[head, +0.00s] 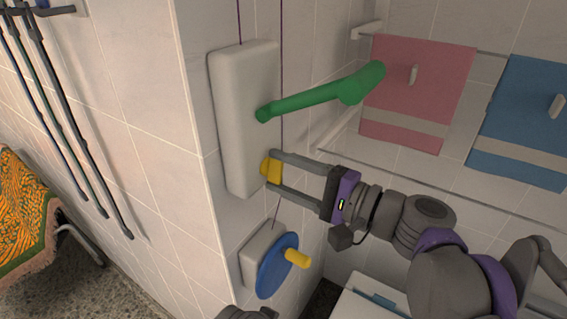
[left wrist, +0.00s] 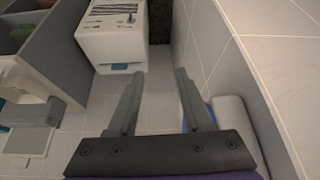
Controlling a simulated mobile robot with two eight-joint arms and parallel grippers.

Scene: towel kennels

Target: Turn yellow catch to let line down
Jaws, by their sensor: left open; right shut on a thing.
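A white box (head: 237,150) is fixed to the tiled wall. The yellow catch (head: 272,169) sticks out low on its face. My right gripper (head: 274,171) is shut on the yellow catch, one finger above it and one below. A green lever (head: 310,99) stands out from the same box above the catch. A dark line (head: 281,60) runs down the wall at the box. My left gripper shows in the left wrist view (left wrist: 157,90), open, with nothing between its fingers.
A blue wheel (head: 275,268) with a yellow knob (head: 298,258) sits on a lower white box. A pink towel (head: 415,85) and a blue towel (head: 525,115) hang at the right. Dark hoses (head: 60,120) hang at the left.

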